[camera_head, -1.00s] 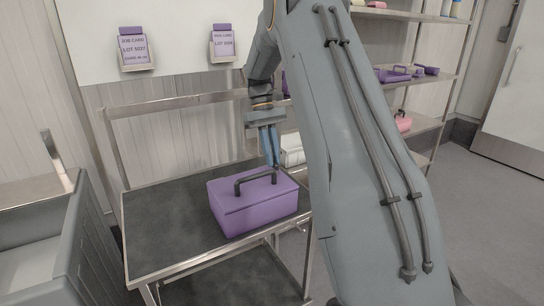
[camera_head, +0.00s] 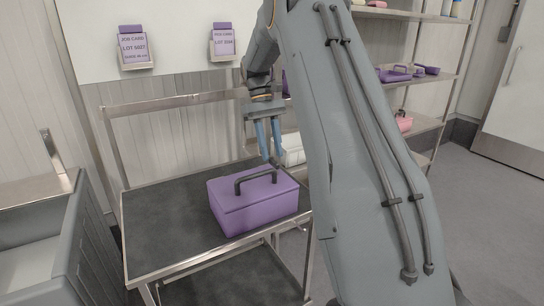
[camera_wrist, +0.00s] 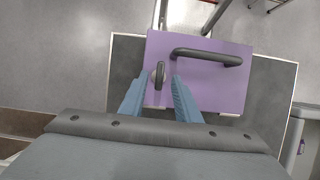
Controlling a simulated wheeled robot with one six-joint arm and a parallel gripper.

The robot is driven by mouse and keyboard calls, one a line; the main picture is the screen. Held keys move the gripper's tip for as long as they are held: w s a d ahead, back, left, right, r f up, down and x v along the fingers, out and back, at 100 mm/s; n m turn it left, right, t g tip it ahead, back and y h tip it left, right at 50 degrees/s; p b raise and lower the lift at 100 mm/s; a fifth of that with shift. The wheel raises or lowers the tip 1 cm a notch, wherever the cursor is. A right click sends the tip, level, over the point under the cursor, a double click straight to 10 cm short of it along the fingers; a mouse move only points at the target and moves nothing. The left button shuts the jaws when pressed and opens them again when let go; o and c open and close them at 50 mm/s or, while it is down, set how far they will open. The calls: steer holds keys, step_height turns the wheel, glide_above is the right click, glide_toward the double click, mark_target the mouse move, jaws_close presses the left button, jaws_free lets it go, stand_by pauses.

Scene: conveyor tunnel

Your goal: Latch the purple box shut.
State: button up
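The purple box (camera_head: 250,212) stands with its lid down on the dark-topped table (camera_head: 160,225). A dark handle (camera_head: 253,177) arches over the lid; it also shows in the wrist view (camera_wrist: 207,55). A small dark latch (camera_wrist: 160,74) with a rounded base sits on the lid beside the handle in the wrist view. My gripper (camera_head: 270,160) points down over the far side of the box. Its two blue fingers are apart and empty, and in the wrist view their tips (camera_wrist: 156,84) lie on either side of the latch's near end.
A grey bin (camera_head: 85,235) stands left of the table. A metal rail (camera_head: 180,102) runs behind it. Shelves (camera_head: 425,80) with purple and pink items stand at the right. Two card holders (camera_head: 136,48) hang on the back wall. The table's left part is clear.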

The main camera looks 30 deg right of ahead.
steer(key=shift+b+v, duration=0.75)
steer(key=shift+v, duration=2.2)
